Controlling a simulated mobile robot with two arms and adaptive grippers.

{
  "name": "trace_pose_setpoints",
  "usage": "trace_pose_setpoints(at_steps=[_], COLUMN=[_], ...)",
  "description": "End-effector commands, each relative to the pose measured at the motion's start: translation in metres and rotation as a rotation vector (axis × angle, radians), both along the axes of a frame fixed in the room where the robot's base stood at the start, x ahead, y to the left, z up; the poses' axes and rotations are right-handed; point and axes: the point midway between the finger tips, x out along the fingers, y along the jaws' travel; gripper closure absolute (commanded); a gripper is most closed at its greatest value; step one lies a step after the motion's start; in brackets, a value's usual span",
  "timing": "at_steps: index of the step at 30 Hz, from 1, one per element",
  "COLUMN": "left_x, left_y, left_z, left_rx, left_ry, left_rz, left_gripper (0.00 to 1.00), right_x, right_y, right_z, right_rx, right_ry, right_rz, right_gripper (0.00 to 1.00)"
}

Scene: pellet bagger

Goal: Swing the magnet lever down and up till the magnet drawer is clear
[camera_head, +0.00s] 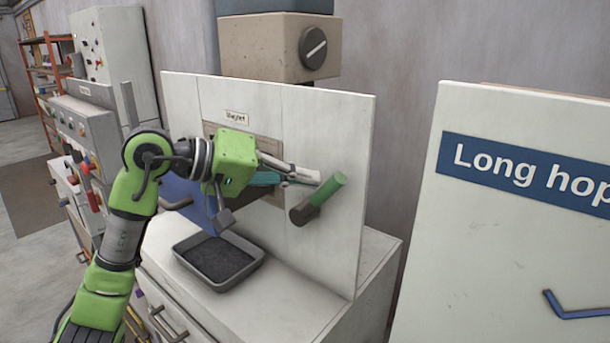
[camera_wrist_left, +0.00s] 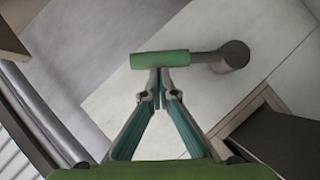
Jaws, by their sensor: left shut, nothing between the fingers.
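The magnet lever has a green handle (camera_head: 332,187) and a dark grey hub on the white panel (camera_head: 330,130). It points toward the upper right in the head view. My left gripper (camera_head: 318,181) is shut and empty, with its fingertips at the handle. In the left wrist view the fingertips (camera_wrist_left: 160,86) meet just at the edge of the green handle (camera_wrist_left: 160,60); I cannot tell whether they touch. The label "Magnet" (camera_head: 236,117) sits above a brownish framed recess, largely hidden by my gripper. The drawer's contents cannot be seen. My right gripper is not in view.
A grey tray of dark granules (camera_head: 218,262) stands on the white cabinet top below my left gripper. A "Long hop..." panel (camera_head: 530,180) with a blue handle stands at the right. A control console (camera_head: 85,130) and an orange rack are at the left.

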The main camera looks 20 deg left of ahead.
Motion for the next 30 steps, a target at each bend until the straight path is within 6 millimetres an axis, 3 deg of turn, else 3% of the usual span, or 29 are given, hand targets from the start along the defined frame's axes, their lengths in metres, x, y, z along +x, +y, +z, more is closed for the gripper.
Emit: trace_pose_setpoints(at_steps=[8, 21, 30], left_x=[-0.001, -0.012, -0.013], left_y=[-0.003, -0.032, -0.037], left_z=[-0.002, -0.025, -0.023], left_rx=[0.022, 0.252, 0.247], left_ry=[-0.008, -0.093, -0.089], left_rz=[-0.001, 0.000, 0.000], left_gripper=[1.00, 1.00, 1.00], right_x=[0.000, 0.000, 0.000], right_y=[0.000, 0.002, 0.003], right_z=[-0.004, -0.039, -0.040], right_rx=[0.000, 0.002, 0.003], right_ry=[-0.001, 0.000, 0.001], right_rz=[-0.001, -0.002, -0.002], right_gripper=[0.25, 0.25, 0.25])
